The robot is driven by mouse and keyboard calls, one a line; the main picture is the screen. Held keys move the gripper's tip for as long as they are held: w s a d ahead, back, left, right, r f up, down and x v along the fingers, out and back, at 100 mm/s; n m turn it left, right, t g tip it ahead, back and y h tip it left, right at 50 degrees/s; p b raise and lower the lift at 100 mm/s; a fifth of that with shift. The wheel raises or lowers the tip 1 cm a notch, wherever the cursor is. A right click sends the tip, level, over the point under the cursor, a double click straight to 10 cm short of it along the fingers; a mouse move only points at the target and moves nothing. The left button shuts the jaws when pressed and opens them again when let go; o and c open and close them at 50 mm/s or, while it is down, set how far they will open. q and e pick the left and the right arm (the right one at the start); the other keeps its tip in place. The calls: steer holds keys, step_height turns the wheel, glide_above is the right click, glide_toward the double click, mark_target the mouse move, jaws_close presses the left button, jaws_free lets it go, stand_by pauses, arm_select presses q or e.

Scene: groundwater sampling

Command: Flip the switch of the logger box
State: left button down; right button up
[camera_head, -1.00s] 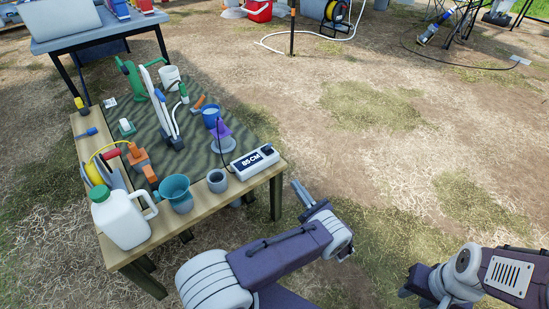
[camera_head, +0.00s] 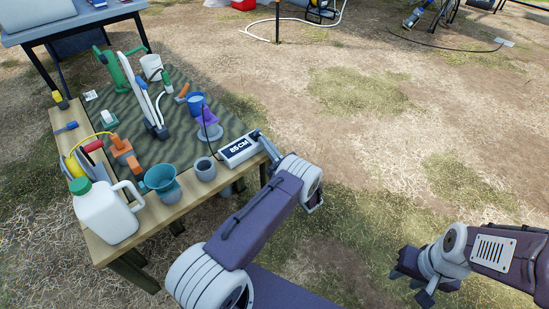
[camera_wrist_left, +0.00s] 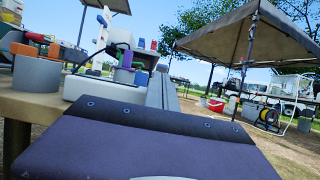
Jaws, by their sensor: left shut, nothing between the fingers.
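The logger box (camera_head: 238,152), white with a dark display reading 85 CM, lies at the right edge of the wooden table. A cable runs from it toward a purple-topped item. My left gripper (camera_head: 258,135) is shut and empty at the box's right end, where a dark part showed earlier. I cannot tell whether it touches the box, and the switch is not clearly visible. In the left wrist view the white box (camera_wrist_left: 100,89) is left of my grey fingers (camera_wrist_left: 160,86). My right gripper (camera_head: 425,294) hangs over the grass, far from the table; its jaw state is unclear.
A white jug (camera_head: 105,212) stands at the front corner.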

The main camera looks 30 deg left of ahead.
arm_select(q)
steer(key=shift+w+a+r, duration=0.25)
steer(key=shift+a+r, duration=0.05)
steer(key=shift+a, duration=0.25)
